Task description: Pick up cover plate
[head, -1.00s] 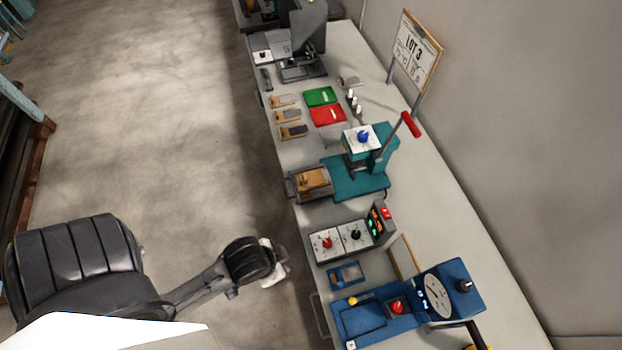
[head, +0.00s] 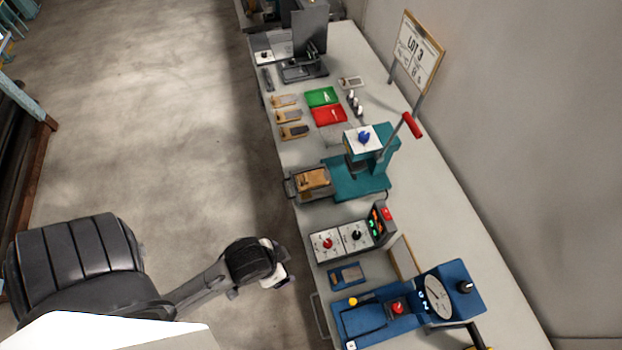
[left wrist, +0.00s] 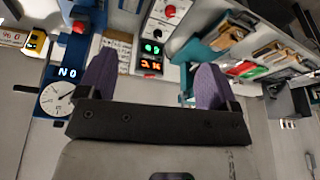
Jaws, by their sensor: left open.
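I cannot tell for sure which piece is the cover plate. Small grey plates lie on several wooden blocks (head: 292,132) at the bench's left edge in the head view. A dark plate-like piece lies on a small blue holder (head: 347,274) nearer to me. My left gripper (head: 281,276) is over the floor, just left of the bench edge, and apart from everything on it. In the left wrist view my left gripper (left wrist: 155,85) has its two purple-grey fingers spread with nothing between them. My right gripper is not in view.
On the bench stand a teal press (head: 362,178) with a red-handled lever, a control box (head: 340,240) with knobs and a blue gauge device (head: 447,292). Green (head: 321,96) and red (head: 328,115) trays lie farther back.

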